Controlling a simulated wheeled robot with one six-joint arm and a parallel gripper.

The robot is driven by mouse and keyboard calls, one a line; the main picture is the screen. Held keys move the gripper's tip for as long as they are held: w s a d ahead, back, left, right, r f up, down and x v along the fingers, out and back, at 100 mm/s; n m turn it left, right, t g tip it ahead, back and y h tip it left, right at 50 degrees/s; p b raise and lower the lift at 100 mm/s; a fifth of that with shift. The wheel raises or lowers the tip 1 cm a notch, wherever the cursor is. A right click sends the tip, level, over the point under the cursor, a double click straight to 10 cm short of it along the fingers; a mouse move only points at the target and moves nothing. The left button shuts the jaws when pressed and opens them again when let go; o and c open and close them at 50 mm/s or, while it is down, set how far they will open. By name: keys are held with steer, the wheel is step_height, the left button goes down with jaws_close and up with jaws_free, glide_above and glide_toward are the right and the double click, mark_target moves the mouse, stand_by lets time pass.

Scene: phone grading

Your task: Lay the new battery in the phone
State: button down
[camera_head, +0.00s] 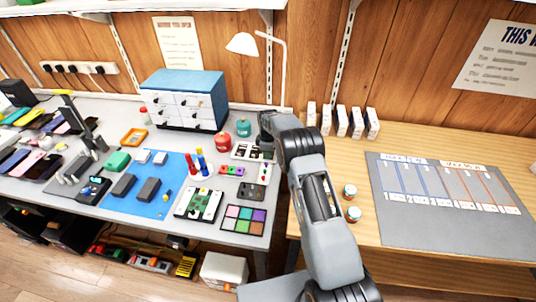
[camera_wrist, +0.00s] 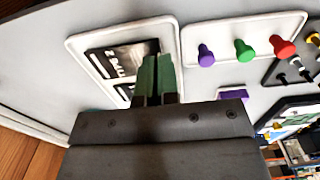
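My gripper (camera_wrist: 156,68) is in the lower middle of the wrist view. Its two green-faced fingers stand close together with a narrow dark line between them; I cannot tell whether they grip anything. A flat black piece with white print (camera_wrist: 122,58), seemingly the battery, is in a white-rimmed tray (camera_wrist: 82,42). The fingertips overlap its right part; I cannot tell whether they touch it. In the head view my wrist hangs over this white tray (camera_head: 237,144) near the bench's right edge. Several phones lie at the left; I cannot tell which one is the task's phone.
A panel with purple, green and red knobs (camera_wrist: 243,50) is right of the tray. A blue mat (camera_head: 145,208) with dark blocks, red and blue posts (camera_head: 199,161), a colour-square pad (camera_head: 242,219) and a drawer cabinet (camera_head: 182,90) crowd the bench. The grey mat (camera_head: 425,228) is on the right table.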

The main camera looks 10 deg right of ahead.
steer(key=shift+r+p, duration=1)
steer(key=shift+r, duration=1.25)
